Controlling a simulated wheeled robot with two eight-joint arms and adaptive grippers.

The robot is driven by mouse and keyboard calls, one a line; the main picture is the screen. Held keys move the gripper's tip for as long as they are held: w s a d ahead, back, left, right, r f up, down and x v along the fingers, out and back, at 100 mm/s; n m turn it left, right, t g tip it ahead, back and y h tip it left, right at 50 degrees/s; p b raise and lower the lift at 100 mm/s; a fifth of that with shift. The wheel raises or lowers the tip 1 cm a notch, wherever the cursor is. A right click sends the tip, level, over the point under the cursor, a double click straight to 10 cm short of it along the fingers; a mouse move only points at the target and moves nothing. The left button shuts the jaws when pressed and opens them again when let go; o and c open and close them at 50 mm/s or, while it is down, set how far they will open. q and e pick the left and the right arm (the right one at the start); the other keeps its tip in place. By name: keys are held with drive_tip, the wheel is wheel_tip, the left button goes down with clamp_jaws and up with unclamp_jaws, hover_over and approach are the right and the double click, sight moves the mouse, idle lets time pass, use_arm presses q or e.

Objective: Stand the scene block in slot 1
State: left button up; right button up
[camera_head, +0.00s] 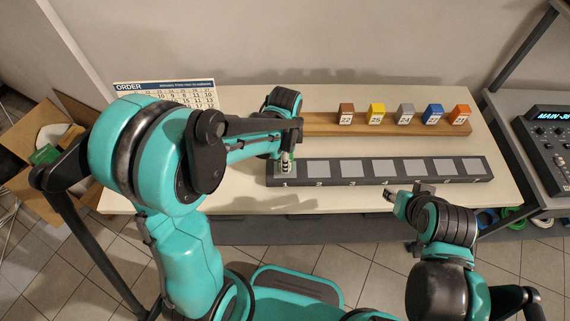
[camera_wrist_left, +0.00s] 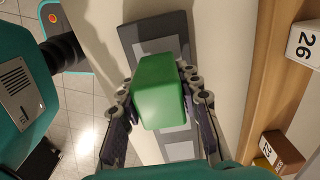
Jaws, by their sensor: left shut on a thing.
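A green scene block (camera_wrist_left: 162,92) is between the fingers of my left gripper (camera_wrist_left: 160,105), which is shut on it. In the head view my left gripper (camera_head: 287,160) is at the left end of the dark slot strip (camera_head: 330,181), over slot 1, and largely hides the block. The wrist view shows the block over the strip (camera_wrist_left: 180,25), its top facing the camera. I cannot tell whether its base touches the slot. My right gripper (camera_head: 405,192) is in front of the strip, with its fingers apart and nothing between them.
A wooden rack (camera_head: 325,122) behind the strip holds numbered blocks, including brown (camera_head: 346,113), yellow (camera_head: 376,113) and orange (camera_head: 460,114). The other slots look empty. An order calendar (camera_head: 165,88) stands at back left.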

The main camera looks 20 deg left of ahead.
use_arm(q)
wheel_tip(320, 180, down, 2)
drive_tip(key=shift+w+f, duration=0.1)
drive_tip(key=shift+f+b, duration=0.2)
drive_tip(key=shift+b, duration=0.2)
drive_tip(key=o, duration=1.2)
drive_tip(key=shift+r, duration=0.15)
